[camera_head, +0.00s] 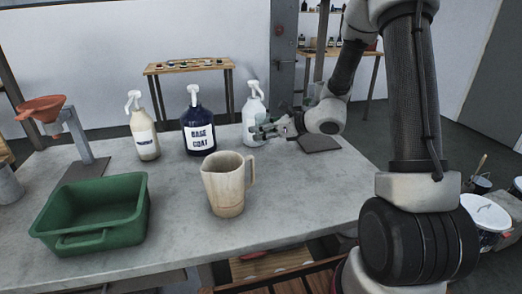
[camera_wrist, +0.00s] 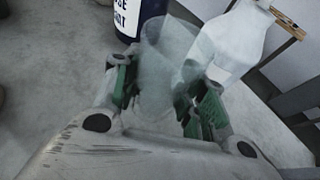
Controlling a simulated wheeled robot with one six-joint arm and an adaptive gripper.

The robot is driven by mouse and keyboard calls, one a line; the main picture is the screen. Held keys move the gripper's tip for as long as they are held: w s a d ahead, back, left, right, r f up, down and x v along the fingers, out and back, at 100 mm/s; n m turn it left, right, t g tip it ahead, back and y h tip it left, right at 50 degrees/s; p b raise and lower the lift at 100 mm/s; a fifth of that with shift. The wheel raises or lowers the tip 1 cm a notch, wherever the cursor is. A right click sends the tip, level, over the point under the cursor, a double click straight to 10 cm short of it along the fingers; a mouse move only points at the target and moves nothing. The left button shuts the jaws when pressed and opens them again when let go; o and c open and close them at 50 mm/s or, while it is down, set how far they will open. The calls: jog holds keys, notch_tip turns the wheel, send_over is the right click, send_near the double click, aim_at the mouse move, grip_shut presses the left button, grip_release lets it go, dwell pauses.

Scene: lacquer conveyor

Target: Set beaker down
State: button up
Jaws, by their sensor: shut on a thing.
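A clear, see-through beaker (camera_wrist: 165,52) stands out in the wrist view between the two green-padded fingers of my gripper (camera_wrist: 163,92). My gripper is shut on it. In the head view my gripper (camera_head: 273,130) is over the right back part of the grey table (camera_head: 290,200), in front of the white pump bottle (camera_head: 252,112). The beaker is hard to make out there against the gripper. I cannot tell whether its base touches the table.
A dark blue base coat bottle (camera_head: 198,125) and a cream pump bottle (camera_head: 144,132) stand left of my gripper. A beige jug (camera_head: 222,190) stands in front. A green tray (camera_head: 133,228) and a funnel stand (camera_head: 78,140) are at left. A dark flat pad (camera_head: 320,144) lies at right.

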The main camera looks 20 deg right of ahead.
notch_tip(320, 180, down, 7)
dwell(0.3)
jog(key=o, duration=1.1)
jog(key=shift+f, duration=0.15)
jog(key=shift+c, duration=0.2)
